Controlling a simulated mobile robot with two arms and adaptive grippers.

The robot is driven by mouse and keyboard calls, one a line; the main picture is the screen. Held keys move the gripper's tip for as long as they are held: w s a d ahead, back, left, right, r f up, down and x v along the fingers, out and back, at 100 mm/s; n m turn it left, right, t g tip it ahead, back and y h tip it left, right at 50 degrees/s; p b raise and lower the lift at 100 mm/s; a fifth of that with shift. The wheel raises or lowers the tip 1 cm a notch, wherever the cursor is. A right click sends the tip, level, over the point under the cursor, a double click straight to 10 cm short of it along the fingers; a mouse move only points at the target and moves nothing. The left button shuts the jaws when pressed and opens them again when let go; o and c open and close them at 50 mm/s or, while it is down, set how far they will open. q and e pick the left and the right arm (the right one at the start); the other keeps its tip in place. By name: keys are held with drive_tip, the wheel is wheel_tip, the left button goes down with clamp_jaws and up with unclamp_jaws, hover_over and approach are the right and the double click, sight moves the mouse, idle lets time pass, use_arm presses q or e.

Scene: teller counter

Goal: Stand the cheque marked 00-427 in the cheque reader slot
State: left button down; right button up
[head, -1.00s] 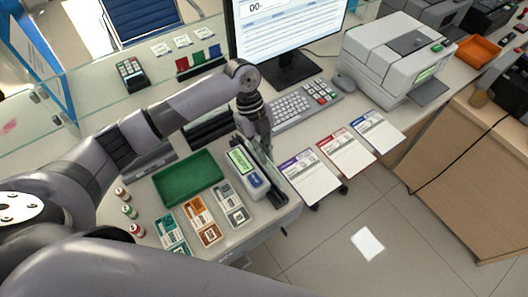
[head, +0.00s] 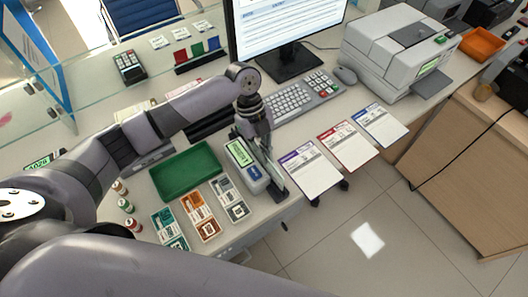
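The cheque reader (head: 243,152) is a grey box with a lit green display and a blue label, on the counter near its front edge. Its dark slot part (head: 275,183) runs along the right side. My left gripper (head: 264,146) points down over the far end of that slot part. Its fingers are small and dark, and I cannot tell whether they are open or hold anything. I see no cheque that I can read as 00-427. My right gripper is not in view.
A green tray (head: 187,172) lies left of the reader, with several printed card stacks in front. Sheets with purple (head: 313,171), red (head: 346,147) and blue (head: 380,126) headings lie to the right. Behind are a keyboard (head: 291,101), monitor (head: 285,25) and printer (head: 392,52).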

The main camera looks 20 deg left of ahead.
use_arm(q)
drive_tip(key=c, duration=2.3)
unclamp_jaws()
drive_tip(key=o, duration=0.6)
drive_tip(key=shift+r, duration=0.1)
wheel_tip(320, 180, up, 7)
drive_tip(key=p, duration=0.6)
drive_tip(key=shift+p, duration=0.35)
